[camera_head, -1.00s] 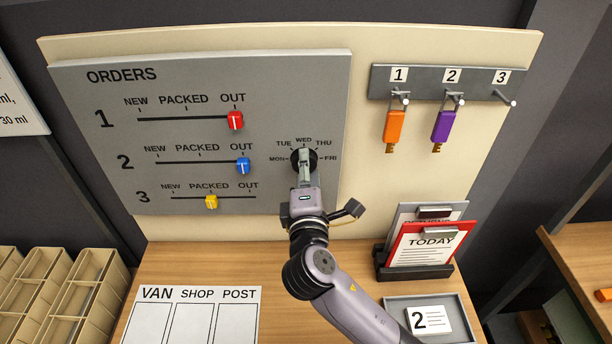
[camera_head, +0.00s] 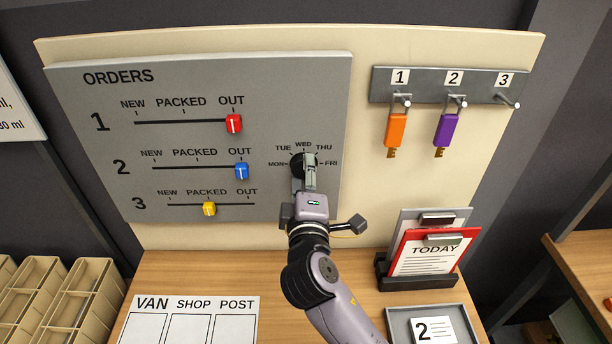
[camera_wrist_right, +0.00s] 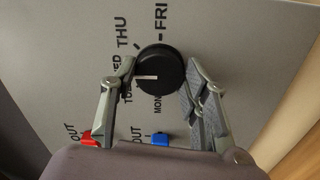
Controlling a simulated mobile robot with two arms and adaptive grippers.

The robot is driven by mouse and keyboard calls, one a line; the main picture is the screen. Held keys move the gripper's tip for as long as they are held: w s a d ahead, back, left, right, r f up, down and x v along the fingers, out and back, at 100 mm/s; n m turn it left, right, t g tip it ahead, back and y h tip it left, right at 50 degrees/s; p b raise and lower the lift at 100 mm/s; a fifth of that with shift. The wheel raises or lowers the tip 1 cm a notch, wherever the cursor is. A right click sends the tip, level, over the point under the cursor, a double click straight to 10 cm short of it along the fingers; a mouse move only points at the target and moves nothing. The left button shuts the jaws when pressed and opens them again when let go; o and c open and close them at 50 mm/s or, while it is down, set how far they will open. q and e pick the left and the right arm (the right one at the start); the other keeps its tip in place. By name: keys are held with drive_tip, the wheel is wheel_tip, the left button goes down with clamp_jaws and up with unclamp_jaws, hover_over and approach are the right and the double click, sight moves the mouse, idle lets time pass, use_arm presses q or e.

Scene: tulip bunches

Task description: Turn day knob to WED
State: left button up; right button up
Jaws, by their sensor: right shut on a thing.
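The day knob (camera_head: 299,165) is round and black on the grey panel, with MON, TUE, WED, THU and FRI around it. My right gripper (camera_head: 310,163) is at the knob and partly covers it in the head view. In the right wrist view, its two fingers (camera_wrist_right: 160,72) sit on either side of the knob (camera_wrist_right: 168,65), shut on it. The knob's white pointer mark faces left in that view, towards the WED and TUE side. A finger partly hides the WED label, so the exact alignment is hard to tell. My left gripper is not in view.
Left of the knob are a red slider (camera_head: 233,124), a blue slider (camera_head: 242,171) and a yellow slider (camera_head: 209,209). Orange (camera_head: 396,130) and purple (camera_head: 446,129) key tags hang at the right. A red TODAY clipboard (camera_head: 436,252) stands below them.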

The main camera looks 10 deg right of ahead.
drive_tip(key=shift+f, duration=0.1)
drive_tip(key=o, duration=1.1)
drive_tip(key=shift+o, duration=0.2)
drive_tip(key=s+a, duration=0.2)
drive_tip(key=s, duration=1)
drive_tip(key=shift+a, duration=0.2)
